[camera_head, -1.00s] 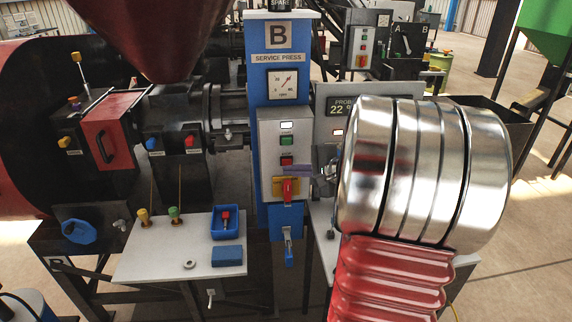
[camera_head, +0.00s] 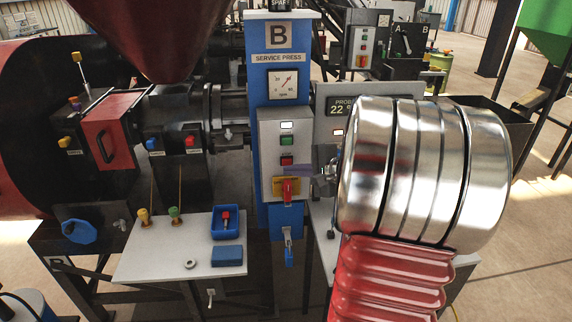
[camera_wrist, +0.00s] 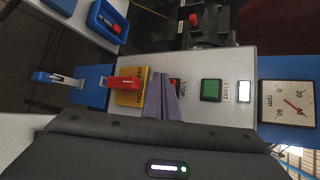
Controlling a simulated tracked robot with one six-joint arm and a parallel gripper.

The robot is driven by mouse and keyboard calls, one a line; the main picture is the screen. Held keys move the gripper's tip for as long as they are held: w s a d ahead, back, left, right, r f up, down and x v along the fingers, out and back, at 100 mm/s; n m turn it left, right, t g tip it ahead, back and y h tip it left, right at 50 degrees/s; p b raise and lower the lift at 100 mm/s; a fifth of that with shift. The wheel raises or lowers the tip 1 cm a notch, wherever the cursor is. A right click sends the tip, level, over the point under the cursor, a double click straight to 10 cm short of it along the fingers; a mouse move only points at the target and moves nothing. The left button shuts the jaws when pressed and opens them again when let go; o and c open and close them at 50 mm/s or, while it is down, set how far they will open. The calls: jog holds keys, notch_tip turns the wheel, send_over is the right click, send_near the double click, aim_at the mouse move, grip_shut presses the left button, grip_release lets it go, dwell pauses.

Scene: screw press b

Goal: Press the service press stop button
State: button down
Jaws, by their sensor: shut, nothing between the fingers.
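The service press stop button (camera_head: 287,160) is red and sits under a STOP label on the grey control panel (camera_head: 266,145), below the green start button (camera_head: 287,141). My gripper (camera_head: 287,169) is shut and empty, its tips just below the stop button in the head view. In the wrist view the closed purple-grey fingers (camera_wrist: 165,88) lie over the spot beside the STOP label and hide most of the stop button. The green start button (camera_wrist: 211,90) is clear there. I cannot tell whether the tips touch the panel or the button.
A red switch handle (camera_head: 288,190) on a yellow plate (camera_wrist: 132,95) sits below the stop button, close to my fingers. A white lamp (camera_wrist: 245,90) and an rpm gauge (camera_head: 283,84) are above the buttons. A table (camera_head: 140,262) with a blue tray (camera_head: 226,235) stands left.

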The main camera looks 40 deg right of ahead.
jog(key=shift+w+d, duration=0.45)
jog(key=shift+w, duration=0.15)
dwell(1.1)
jog(key=shift+s, duration=0.1)
jog(key=shift+s+a, duration=0.45)
jog(key=shift+s, duration=0.15)
dwell(0.3)
jog(key=s+a, duration=0.1)
jog(key=s, duration=0.1)
jog(key=s+a, duration=0.2)
dwell(0.5)
jog(key=shift+s, duration=0.1)
dwell(0.6)
